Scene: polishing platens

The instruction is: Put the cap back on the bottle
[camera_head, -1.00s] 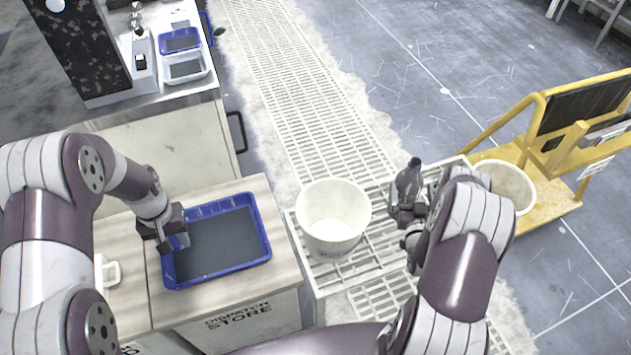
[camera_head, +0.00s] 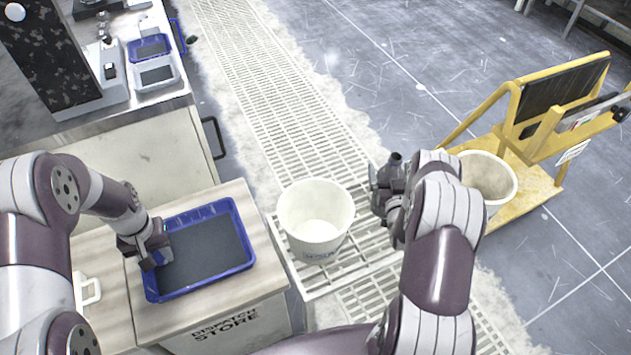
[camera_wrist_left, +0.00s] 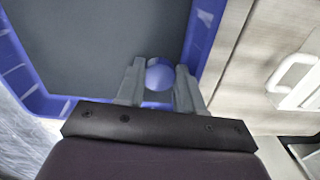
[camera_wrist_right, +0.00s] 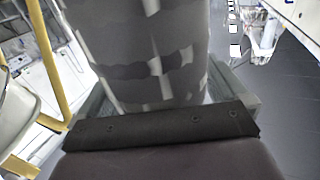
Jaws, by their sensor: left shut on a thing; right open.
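A small round blue cap (camera_wrist_left: 159,76) is held between the fingers of my left gripper (camera_wrist_left: 158,85) in the left wrist view. In the head view this gripper (camera_head: 157,260) is at the left side of the blue tray (camera_head: 237,213), and the cap is hidden there. The dark bottle (camera_head: 395,159) stands to the right of the white bucket, its neck up and without a cap. My right gripper (camera_head: 387,197) is open around the bottle's body, covering much of it. In the right wrist view the grey, patterned bottle (camera_wrist_right: 140,50) fills the space between the fingers.
The white bucket (camera_head: 315,240) stands between the tray counter (camera_head: 262,290) and the bottle. A second pale bin (camera_head: 487,180) sits on a yellow cart (camera_head: 540,170) right of the bottle. A white handle-shaped item (camera_head: 88,290) lies left of the tray.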

